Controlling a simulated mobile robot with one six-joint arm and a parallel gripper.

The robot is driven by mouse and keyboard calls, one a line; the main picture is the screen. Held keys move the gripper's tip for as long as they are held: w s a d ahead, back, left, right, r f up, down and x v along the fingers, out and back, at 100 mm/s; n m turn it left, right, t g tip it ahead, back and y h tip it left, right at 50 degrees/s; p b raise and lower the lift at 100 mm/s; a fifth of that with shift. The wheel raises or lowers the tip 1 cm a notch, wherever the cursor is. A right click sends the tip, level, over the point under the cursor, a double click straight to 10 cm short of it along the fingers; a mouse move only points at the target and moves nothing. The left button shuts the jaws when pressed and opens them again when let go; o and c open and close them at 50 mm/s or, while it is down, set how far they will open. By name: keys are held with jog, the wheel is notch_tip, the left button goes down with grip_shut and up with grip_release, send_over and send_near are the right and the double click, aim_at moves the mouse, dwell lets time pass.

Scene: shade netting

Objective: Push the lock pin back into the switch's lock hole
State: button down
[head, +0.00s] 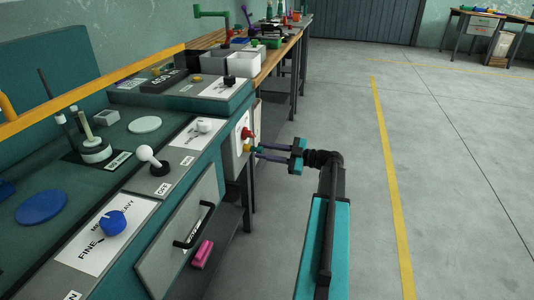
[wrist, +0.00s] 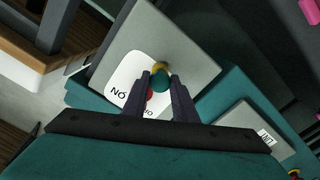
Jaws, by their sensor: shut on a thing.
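The switch is on a white plate on the side panel of the console, with a red knob (head: 247,133) and a yellow part (head: 247,148) below it. My gripper (head: 259,152) reaches the plate from the right, its two dark purple fingers pointing at it. In the wrist view my gripper (wrist: 159,80) is shut on a small green piece (wrist: 159,84), which looks like the lock pin's head. The yellow part (wrist: 160,67) shows just beyond it, and a bit of red (wrist: 150,94) shows between the fingers. The lock hole and the pin's shaft are hidden.
The console (head: 150,128) carries a white-balled lever (head: 146,153), a blue knob (head: 113,223) and a black drawer handle (head: 194,225). A pink object (head: 202,254) is below the handle. A wooden workbench (head: 278,45) stands behind. The floor (head: 450,170) at right is clear.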

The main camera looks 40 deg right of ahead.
jog(key=shift+w+a, duration=0.1)
jog(key=shift+w, duration=0.15)
jog(key=c, duration=1.4)
grip_release()
jog(key=shift+o, duration=0.2)
jog(key=shift+s, duration=0.1)
jog(key=p+v, duration=0.2)
jog(key=v, duration=1.1)
jog(key=shift+s, duration=0.3)
